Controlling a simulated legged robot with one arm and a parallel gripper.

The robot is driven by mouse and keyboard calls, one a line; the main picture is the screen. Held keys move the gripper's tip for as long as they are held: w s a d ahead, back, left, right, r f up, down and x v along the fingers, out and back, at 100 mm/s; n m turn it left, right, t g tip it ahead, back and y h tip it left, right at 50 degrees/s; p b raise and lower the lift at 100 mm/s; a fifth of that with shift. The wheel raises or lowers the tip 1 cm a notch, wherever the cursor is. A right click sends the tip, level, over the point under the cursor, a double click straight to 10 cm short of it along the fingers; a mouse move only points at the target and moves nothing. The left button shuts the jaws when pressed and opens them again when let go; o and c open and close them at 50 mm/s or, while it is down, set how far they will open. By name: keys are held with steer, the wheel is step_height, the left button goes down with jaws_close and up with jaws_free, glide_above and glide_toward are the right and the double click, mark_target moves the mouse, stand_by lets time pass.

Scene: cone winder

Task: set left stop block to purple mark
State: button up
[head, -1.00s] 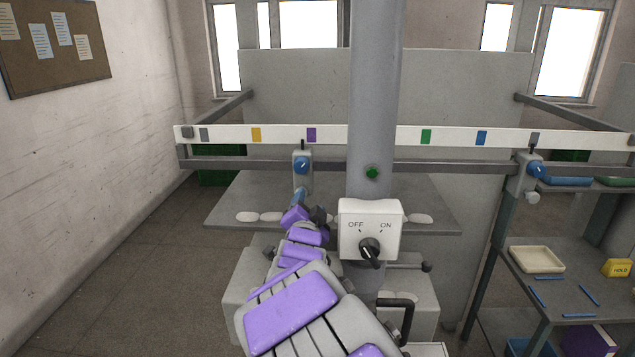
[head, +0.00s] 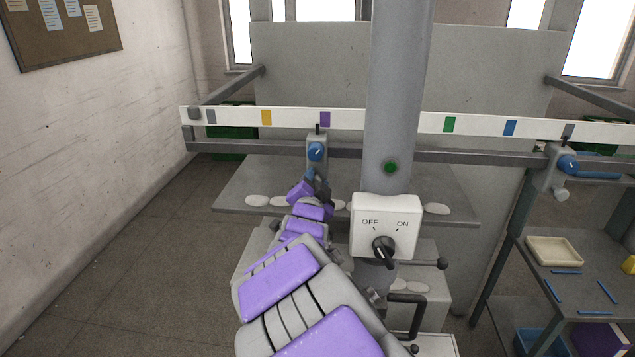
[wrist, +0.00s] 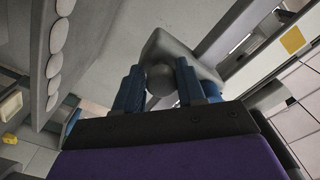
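My gripper (head: 312,176) is just below this block, small and partly hidden in the head view. In the wrist view, its two blue fingers (wrist: 160,85) stand on either side of the block's round grey knob (wrist: 160,78). The gaps beside the knob look very small. I cannot tell whether the fingers press on it.
The right stop block (head: 562,170) hangs near the strip's right end. A grey column with an OFF/ON switch box (head: 386,227) stands right of my arm. A shelf (head: 240,195) with pale oval pieces lies below the rail. A side table (head: 590,280) holds a cream tray.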

steer(key=shift+a+f, duration=0.15)
steer(key=shift+a, duration=0.75)
steer(key=shift+c, duration=1.4)
steer(key=shift+w+a, duration=0.1)
steer(key=shift+a, duration=0.05)
steer(key=shift+c, duration=0.9)
steer(key=shift+d, duration=0.5)
jaws_close()
steer(key=shift+d, duration=0.75)
steer(key=shift+d+b, duration=0.15)
steer(key=shift+b, duration=0.85)
